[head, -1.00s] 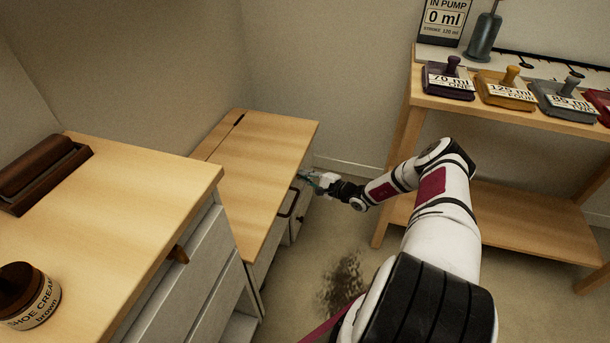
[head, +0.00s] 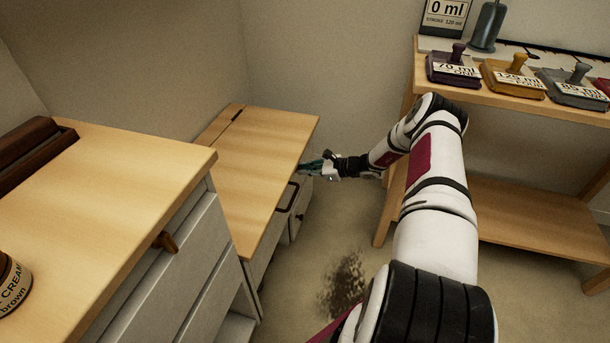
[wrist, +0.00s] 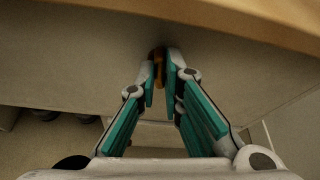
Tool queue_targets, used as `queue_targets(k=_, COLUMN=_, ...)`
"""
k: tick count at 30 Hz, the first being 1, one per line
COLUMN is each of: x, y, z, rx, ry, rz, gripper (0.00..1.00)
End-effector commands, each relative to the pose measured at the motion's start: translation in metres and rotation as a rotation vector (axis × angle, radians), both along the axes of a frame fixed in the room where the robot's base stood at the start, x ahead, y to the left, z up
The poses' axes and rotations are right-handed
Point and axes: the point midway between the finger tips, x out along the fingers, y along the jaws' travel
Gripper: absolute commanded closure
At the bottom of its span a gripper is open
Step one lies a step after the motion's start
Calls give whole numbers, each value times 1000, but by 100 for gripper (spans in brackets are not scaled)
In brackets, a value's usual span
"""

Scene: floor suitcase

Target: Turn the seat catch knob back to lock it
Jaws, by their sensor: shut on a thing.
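The seat is the wooden top (head: 255,165) of a low bench with a pale front; it lies flat and looks closed. The catch knob (wrist: 158,68) is a small brown-orange piece on the pale front, just under the wooden edge in the wrist view. My gripper (wrist: 160,72) has its teal fingers closed around the knob, one tip on each side, hiding part of it. In the head view my gripper (head: 308,167) reaches the bench's right side near the far corner. The knob is hidden there, and its exact turn angle is hard to tell.
A dark handle (head: 287,197) is on the bench front, close to my gripper. A cabinet (head: 110,190) with a wooden turn piece (head: 165,241) stands at near left. A wooden shelf unit (head: 500,215) stands at right. The floor between has a dark stain (head: 343,285).

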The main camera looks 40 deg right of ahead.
Motion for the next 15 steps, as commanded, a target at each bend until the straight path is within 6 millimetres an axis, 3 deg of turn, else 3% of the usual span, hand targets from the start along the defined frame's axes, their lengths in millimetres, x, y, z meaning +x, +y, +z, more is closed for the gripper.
queue_targets(k=15, x=0, y=-2, z=-1, rx=161, ry=127, rz=-2, gripper=100)
